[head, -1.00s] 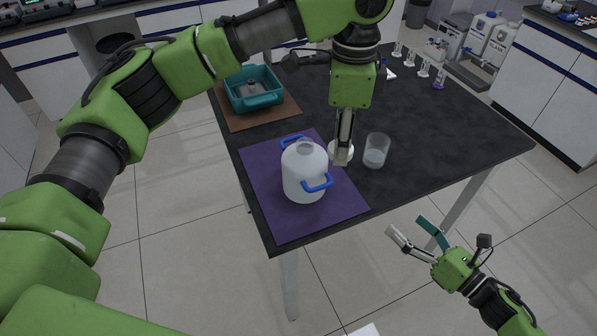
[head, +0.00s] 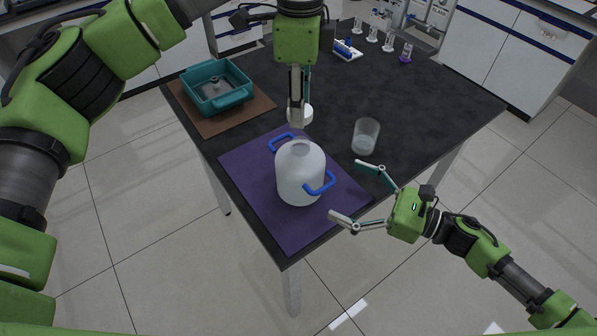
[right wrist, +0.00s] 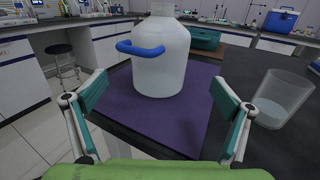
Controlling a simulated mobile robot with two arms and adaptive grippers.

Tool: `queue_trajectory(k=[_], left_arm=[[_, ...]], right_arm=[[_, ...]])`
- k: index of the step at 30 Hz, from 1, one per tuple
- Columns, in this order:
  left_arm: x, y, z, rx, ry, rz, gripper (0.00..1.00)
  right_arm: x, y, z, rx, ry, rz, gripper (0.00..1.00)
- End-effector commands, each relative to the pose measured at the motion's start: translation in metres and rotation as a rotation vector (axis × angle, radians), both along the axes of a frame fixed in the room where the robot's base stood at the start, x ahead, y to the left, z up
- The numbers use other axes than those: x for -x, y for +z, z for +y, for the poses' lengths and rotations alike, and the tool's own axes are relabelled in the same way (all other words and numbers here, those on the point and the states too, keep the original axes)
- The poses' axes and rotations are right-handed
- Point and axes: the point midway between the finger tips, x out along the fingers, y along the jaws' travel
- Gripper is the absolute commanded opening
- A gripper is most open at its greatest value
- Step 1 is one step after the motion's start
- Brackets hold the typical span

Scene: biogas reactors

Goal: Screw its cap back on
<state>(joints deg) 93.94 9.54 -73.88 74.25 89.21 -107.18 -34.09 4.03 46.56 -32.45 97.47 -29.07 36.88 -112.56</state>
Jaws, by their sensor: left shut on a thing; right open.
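A white bottle (head: 300,176) with two blue handles stands upright on a purple mat (head: 246,188); its neck is open and bare. In the right wrist view the bottle (right wrist: 161,58) stands ahead, beyond the open fingers. My left gripper (head: 298,112) points down behind the bottle, shut on a white round cap (head: 305,117), close to the table top; whether the cap touches the table I cannot tell. My right gripper (head: 357,192) is open and empty at the mat's right edge, its fingers spread toward the bottle and apart from it.
A clear beaker (head: 366,136) stands right of the mat, near my right gripper. A teal tub (head: 238,98) sits on a brown mat (head: 194,117) at the left. The table's middle is clear.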

Motion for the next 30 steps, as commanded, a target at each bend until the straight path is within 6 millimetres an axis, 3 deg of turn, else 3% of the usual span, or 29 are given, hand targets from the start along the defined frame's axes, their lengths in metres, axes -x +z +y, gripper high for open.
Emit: queue_trajectory(k=[15,21,30], left_arm=[[0.0,0.0,0.0,0.0,0.0,0.0,0.24],[0.0,0.0,0.0,0.0,0.0,0.0,0.24],[0.0,0.0,0.0,0.0,0.0,0.0,0.24]], right_arm=[[-0.042,0.001,0.081,-0.003,0.0,-0.001,0.95],[-0.05,0.0,0.097,-0.001,-0.001,0.0,0.95],[-0.051,0.0,0.1,0.0,-0.001,0.001,0.95]])
